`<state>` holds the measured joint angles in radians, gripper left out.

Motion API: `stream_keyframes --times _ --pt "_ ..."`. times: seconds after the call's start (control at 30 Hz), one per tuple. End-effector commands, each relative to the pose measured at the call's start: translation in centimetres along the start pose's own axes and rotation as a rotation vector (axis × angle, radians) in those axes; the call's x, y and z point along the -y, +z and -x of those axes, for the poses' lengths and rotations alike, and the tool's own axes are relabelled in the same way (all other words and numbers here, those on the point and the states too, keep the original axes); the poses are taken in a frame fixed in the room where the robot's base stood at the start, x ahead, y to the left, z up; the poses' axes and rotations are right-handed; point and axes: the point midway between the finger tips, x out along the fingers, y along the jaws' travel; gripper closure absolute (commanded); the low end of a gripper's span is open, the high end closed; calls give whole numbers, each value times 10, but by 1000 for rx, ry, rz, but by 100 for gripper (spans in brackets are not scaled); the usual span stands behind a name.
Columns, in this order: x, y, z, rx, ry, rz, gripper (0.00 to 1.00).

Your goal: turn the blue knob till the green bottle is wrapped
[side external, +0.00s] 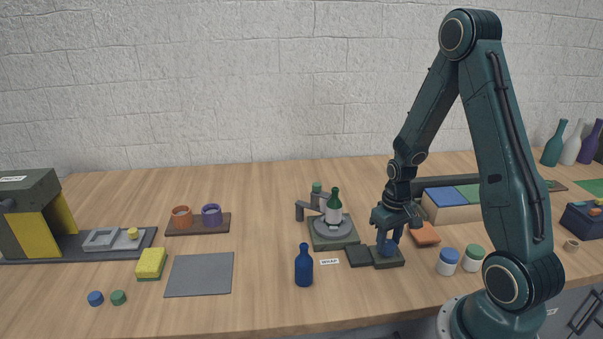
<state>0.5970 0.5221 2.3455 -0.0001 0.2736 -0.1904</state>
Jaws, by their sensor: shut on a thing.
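My gripper (388,236) points down at the blue knob (388,246) and is shut on it. The knob stands on a dark green base (390,262), and the fingers hide part of it. The green bottle (334,204) stands upright on a grey round turntable (333,226) to the left of the knob. A pale band shows around the bottle's body; how far it goes round cannot be told from this side. A small post with a green top (317,188) stands just behind the bottle.
A dark blue bottle (304,266) stands in front of the turntable, near a WRAP label (329,262). Two lidded white jars (448,262) (473,258) and an orange block (425,233) are right of the knob. A grey mat (199,275) lies left; the front middle is clear.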

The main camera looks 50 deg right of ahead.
Motion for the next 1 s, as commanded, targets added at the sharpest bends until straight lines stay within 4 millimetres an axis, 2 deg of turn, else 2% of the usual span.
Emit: stream_keyframes --times 0.47,0.5,0.6,1.0 --pt "0 1 0 2 -1 24 84" --pt "0 1 0 2 -1 24 60" --pt "0 1 0 2 -1 23 40" --pt "0 0 1 0 0 22 40"
